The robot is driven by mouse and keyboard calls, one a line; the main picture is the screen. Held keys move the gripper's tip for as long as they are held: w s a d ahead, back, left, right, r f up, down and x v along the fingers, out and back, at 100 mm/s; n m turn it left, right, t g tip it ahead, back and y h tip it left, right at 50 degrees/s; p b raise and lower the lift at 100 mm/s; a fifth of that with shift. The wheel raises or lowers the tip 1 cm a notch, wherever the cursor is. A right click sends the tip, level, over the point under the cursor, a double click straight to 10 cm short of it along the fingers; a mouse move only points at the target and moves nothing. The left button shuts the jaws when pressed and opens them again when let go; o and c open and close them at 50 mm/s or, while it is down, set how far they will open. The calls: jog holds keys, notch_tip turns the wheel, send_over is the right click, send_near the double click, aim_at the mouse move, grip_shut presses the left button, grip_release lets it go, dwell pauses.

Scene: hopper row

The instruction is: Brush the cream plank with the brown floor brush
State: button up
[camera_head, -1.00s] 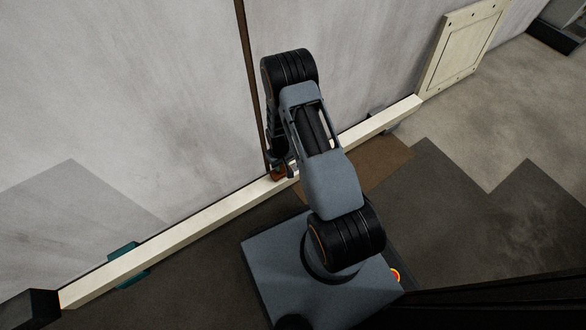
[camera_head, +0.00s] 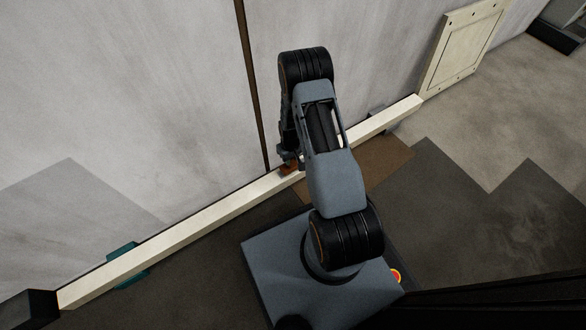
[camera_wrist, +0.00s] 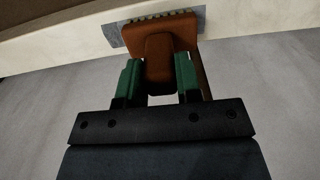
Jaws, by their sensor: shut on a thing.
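The cream plank (camera_head: 200,222) runs diagonally along the foot of the pale wall, and it also crosses the top of the wrist view (camera_wrist: 50,45). The brown floor brush (camera_wrist: 158,52) is between the green fingers of my gripper (camera_wrist: 158,77), which is shut on its handle. Its bristle end is at the plank, over a grey-blue patch (camera_wrist: 116,36); I cannot tell if the bristles touch. In the head view only a small part of the brush (camera_head: 289,168) shows beside the plank, as my arm hides the rest.
The pale wall (camera_head: 130,100) rises right behind the plank, with a dark vertical seam (camera_head: 251,85). A teal bracket (camera_head: 125,254) sits under the plank at left and a grey one (camera_head: 377,110) at right. A framed panel (camera_head: 462,50) is at upper right. A brown floor patch (camera_head: 385,165) lies in front.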

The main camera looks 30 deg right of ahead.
jog(key=shift+d, duration=0.6)
jog(key=shift+d, duration=0.1)
jog(key=shift+w+d+b, duration=0.15)
jog(key=shift+d+b, duration=0.1)
jog(key=shift+d, duration=0.8)
jog(key=shift+w+d+b, duration=0.15)
jog(key=shift+d+b, duration=0.05)
jog(key=shift+d, duration=0.85)
jog(key=shift+w+d+b, duration=0.15)
jog(key=shift+d+b, duration=0.15)
jog(key=shift+d, duration=0.75)
jog(key=shift+w+d+b, duration=0.1)
jog(key=shift+d+b, duration=0.15)
jog(key=shift+d, duration=0.75)
jog(key=shift+r+p, duration=0.75)
jog(key=shift+r, duration=0.25)
